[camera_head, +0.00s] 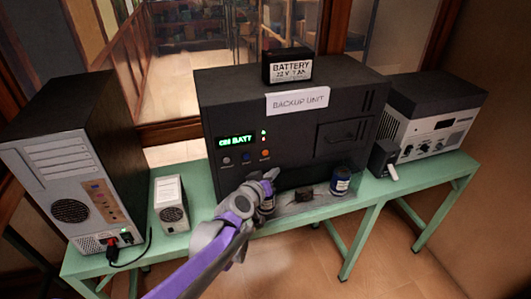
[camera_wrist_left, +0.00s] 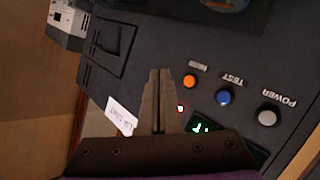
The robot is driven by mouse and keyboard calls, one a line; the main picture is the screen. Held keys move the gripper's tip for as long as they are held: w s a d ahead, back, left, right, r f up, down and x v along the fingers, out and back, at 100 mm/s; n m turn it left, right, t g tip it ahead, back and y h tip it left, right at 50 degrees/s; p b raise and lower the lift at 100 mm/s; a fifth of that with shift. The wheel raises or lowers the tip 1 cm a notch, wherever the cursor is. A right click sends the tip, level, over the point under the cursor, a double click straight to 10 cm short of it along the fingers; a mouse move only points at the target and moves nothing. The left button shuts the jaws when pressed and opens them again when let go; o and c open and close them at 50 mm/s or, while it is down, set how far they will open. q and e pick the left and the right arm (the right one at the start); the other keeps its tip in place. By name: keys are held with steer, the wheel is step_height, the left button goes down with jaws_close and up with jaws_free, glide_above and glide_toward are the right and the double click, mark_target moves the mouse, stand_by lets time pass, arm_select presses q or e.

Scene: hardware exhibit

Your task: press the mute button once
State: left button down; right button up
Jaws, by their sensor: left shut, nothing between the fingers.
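The mute button is the orange button (camera_head: 265,153) on the front of the black backup unit (camera_head: 345,110). It also shows in the left wrist view (camera_wrist_left: 190,81), with a small label beside it that is hard to read. A blue TEST button (camera_wrist_left: 223,97) and a grey POWER button (camera_wrist_left: 267,116) stand in the same row. My left gripper (camera_head: 272,174) is shut and empty, in front of the panel just below the orange button in the head view. Its closed fingers (camera_wrist_left: 158,73) are beside the orange button in the wrist view; contact does not show. My right gripper is out of view.
A green display (camera_head: 236,141) reads ON BATT, with small lights beside it. A battery (camera_head: 288,66) sits on the unit. A computer tower (camera_head: 75,160) is left, a grey-fronted device (camera_head: 436,138) right.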

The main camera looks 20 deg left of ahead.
mark_target(265, 153)
arm_select(q)
steer(key=w+a, duration=0.2)
steer(key=w, duration=0.1)
steer(key=w+a+p, duration=0.1)
steer(key=w, duration=0.1)
steer(key=shift+w+a, duration=0.15)
steer(key=shift+a, duration=0.1)
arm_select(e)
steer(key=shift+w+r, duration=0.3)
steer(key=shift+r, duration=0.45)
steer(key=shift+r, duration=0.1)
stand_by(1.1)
arm_select(q)
steer(key=shift+w+a, duration=0.25)
steer(key=shift+w, duration=0.1)
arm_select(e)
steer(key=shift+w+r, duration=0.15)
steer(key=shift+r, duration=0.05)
